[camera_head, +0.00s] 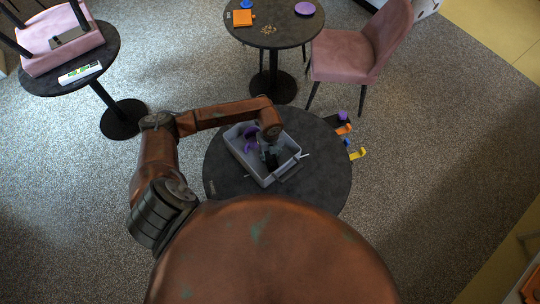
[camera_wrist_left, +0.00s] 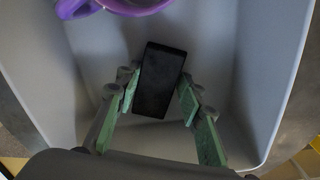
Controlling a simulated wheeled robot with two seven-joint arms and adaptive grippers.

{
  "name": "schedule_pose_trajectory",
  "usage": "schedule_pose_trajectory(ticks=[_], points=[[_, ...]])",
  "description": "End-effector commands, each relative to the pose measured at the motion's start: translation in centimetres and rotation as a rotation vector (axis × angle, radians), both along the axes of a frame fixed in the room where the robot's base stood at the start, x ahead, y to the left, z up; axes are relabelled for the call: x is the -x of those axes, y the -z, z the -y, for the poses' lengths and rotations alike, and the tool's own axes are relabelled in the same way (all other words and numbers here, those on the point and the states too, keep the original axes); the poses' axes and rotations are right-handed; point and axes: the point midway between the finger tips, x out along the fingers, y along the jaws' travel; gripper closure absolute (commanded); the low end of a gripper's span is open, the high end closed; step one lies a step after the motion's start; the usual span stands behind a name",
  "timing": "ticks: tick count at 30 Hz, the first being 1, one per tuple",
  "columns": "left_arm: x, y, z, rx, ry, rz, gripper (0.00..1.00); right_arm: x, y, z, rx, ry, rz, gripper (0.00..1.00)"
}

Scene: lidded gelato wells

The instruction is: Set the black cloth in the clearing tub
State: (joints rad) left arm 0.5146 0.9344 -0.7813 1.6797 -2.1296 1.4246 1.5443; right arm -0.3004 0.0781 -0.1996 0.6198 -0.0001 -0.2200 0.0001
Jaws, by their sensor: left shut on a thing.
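The grey clearing tub (camera_head: 262,172) stands on the round dark table, and its inside (camera_wrist_left: 95,60) fills the left wrist view. My left gripper (camera_head: 268,150) reaches down into the tub. In the left wrist view its green fingers (camera_wrist_left: 158,82) are shut on the black cloth (camera_wrist_left: 161,80), a flat dark rectangle between the fingertips. The black cloth (camera_head: 271,161) is small and partly hidden by the gripper in the head view. It is inside the tub walls; whether it touches the floor I cannot tell. My right gripper is not in view.
A purple dish (camera_head: 250,137) lies in the tub beside the gripper. Several coloured items, including a yellow one (camera_head: 357,153), are at the right edge of the dark table (camera_head: 325,180). A pink chair (camera_head: 345,55) and another table (camera_head: 275,35) stand behind.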

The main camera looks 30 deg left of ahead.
Motion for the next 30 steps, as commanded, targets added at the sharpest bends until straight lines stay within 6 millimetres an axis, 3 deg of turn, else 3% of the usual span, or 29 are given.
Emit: schedule_pose_trajectory(ticks=[7,8,15,24,30], points=[[0.0,0.3,0.0,0.0,0.0,0.0,1.0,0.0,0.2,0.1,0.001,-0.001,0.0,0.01],[0.0,0.3,0.0,0.0,0.0,0.0,0.64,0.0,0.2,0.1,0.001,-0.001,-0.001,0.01],[0.0,0.2,0.0,0.0,0.0,0.0,0.48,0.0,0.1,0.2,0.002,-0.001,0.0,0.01],[0.0,0.1,0.0,0.0,0.0,0.0,0.47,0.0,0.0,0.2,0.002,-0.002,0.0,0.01],[-0.1,-2.2,0.0,0.0,0.001,0.003,0.47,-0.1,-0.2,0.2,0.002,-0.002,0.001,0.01]])
